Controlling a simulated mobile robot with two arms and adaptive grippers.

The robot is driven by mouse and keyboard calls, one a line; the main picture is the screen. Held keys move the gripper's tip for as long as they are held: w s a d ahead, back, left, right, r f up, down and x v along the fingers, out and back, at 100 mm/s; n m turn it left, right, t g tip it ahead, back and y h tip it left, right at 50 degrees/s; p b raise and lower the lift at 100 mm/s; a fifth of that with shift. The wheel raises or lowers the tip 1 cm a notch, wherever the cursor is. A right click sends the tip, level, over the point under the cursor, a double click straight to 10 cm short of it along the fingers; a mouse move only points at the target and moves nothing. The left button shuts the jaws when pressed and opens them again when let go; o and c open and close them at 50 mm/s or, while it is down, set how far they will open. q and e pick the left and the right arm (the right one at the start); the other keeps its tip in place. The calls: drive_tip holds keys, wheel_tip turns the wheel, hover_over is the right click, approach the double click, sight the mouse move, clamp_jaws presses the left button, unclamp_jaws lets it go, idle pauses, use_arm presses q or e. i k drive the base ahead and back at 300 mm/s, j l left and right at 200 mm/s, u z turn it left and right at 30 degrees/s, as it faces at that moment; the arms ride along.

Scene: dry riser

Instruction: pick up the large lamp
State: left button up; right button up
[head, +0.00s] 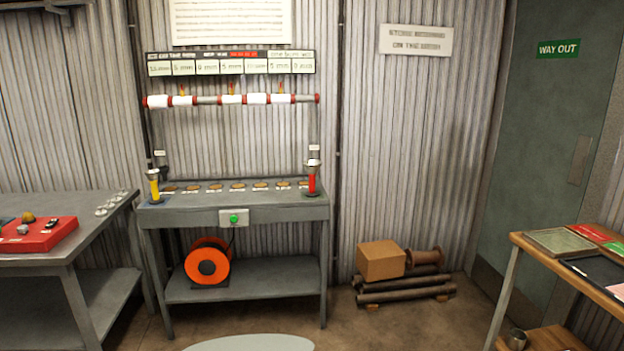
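Two upright objects that look like hand lamps with flared heads stand on the grey metal bench (284,212). The yellow lamp (154,188) is at the bench's left end and the red lamp (312,182) at its right end. They look close in size, and I cannot tell which one is the large lamp. Both stand free with nothing holding them. Neither of my grippers is in view.
A row of round brown discs (238,186) lies between the lamps. A pipe with white sleeves (232,99) runs above. An orange reel (207,262) sits on the lower shelf. A left table (95,230), a wooden table (530,245) and a cardboard box (381,260) flank the bench.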

sight(311, 166)
drive_tip(key=i+l, duration=0.3)
drive_tip(key=i, duration=0.3)
drive_tip(key=i+l+u, duration=0.1)
drive_tip(key=i+l, duration=0.25)
drive_tip(key=i, duration=0.25)
drive_tip(key=i+l+u, duration=0.1)
drive_tip(key=i+l, duration=0.25)
drive_tip(key=i, duration=0.25)
